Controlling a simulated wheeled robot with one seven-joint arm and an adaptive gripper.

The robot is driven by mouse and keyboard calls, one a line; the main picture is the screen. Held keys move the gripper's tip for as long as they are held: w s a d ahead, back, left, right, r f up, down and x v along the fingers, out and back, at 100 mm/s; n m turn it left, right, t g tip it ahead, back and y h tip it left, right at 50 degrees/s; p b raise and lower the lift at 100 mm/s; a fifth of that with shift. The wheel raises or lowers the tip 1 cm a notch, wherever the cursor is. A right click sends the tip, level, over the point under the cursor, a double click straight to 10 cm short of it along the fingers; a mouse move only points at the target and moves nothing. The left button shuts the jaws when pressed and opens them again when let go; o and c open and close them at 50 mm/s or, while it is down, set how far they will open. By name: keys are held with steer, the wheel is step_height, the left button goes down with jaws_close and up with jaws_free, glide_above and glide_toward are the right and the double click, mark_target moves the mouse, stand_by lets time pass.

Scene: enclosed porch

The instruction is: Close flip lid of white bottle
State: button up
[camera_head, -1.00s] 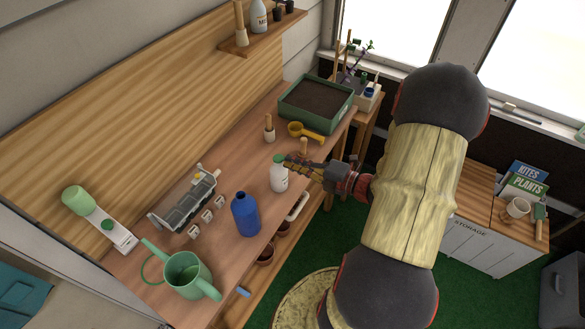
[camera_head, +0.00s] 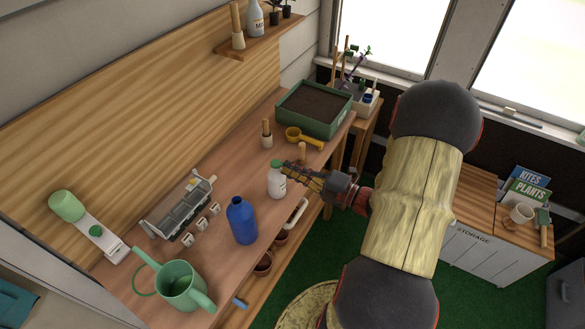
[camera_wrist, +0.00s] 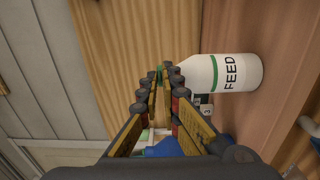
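The white bottle (camera_head: 277,185) stands upright on the wooden bench. Its green top (camera_head: 276,165) is partly covered by my gripper in the head view, so the lid's angle is unclear. My gripper (camera_head: 286,168) is at the bottle's top, reaching in from the right. In the wrist view the bottle (camera_wrist: 232,73) shows a green band and the word FEED; its neck end is hidden behind the fingers. My fingertips (camera_wrist: 163,72) are close together, with a small green bit between them. I cannot tell whether they touch it.
A blue bottle (camera_head: 241,220) and a green watering can (camera_head: 182,287) stand nearer on the bench. A yellow scoop (camera_head: 304,138), a wooden-handled tool (camera_head: 266,134) and a green soil tray (camera_head: 314,109) are behind the white bottle. A grey rack (camera_head: 180,207) is to the left.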

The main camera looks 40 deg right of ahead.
steer(key=o, duration=0.4)
steer(key=v, duration=1.2)
stand_by(0.7)
